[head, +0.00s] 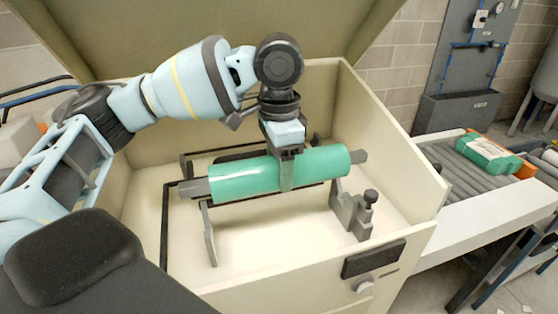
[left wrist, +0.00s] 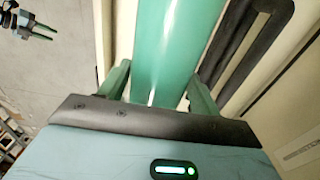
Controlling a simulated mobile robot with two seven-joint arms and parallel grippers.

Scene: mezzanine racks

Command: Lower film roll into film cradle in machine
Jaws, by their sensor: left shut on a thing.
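The green film roll (head: 237,178) has grey core ends and lies across the open machine (head: 385,150), tilted slightly up to the right. My left gripper (head: 288,180) is shut around its middle from above. In the left wrist view the roll (left wrist: 175,50) runs between my left gripper's two fingers (left wrist: 160,88). The film cradle shows as a grey left post (head: 208,238) and a grey right bracket (head: 348,212) with a dark knob. The roll is above the cradle; whether its core ends touch the supports I cannot tell. My right gripper (left wrist: 42,30) is small, empty and open in the left wrist view.
The machine's raised lid (head: 200,30) stands behind my left arm, and its walls surround the cradle. A dark frame (head: 166,225) runs inside the box. On the right, a roller conveyor (head: 462,175) carries a green package (head: 488,153).

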